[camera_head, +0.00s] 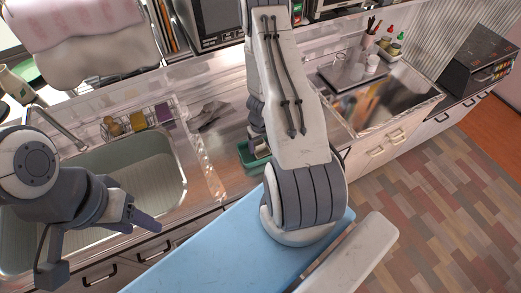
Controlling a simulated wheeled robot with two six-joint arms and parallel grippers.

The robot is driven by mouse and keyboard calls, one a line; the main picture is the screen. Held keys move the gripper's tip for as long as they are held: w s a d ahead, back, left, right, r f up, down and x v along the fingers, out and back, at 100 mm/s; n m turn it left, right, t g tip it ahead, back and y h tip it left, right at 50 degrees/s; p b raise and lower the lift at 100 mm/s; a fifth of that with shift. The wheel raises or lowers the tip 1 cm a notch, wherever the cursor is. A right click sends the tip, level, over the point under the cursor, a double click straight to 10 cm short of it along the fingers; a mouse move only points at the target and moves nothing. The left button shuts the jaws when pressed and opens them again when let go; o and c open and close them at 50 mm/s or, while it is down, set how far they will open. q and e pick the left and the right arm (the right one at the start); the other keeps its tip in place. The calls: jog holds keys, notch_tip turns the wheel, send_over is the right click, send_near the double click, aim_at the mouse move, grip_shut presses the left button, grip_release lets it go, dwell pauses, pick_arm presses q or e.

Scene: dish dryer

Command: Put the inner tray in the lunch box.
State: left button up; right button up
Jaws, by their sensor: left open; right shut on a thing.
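A small green open box, which looks like the lunch box (246,158), sits on the counter just right of the sink. A pale piece (262,150) shows at its right side, partly covered by my arm; it may be part of the inner tray or of my gripper. My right gripper (259,141) is down at the green box, shut on what seems to be the inner tray, mostly hidden behind my own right arm. My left gripper (105,248) is open and empty, over the front edge of the sink, well left of the box.
The metal sink (150,180) with its faucet (62,132) lies left of the box. A wire rack with sponges (137,122) stands behind the sink. A grey cloth-like item (209,114) lies on the counter.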

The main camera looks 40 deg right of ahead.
aim_at(261, 152)
pick_arm(q)
jog(key=shift+f, duration=0.15)
pick_arm(e)
jog(key=shift+f, duration=0.15)
jog(key=shift+f, duration=0.1)
jog(key=shift+f, duration=0.15)
jog(key=o, duration=1.3)
jog(key=shift+c, duration=0.2)
pick_arm(q)
jog(key=shift+f, duration=0.15)
notch_tip(261, 152, up, 12)
jog(key=p, duration=1.2)
pick_arm(e)
notch_tip(261, 152, up, 12)
jog(key=shift+r, duration=0.25)
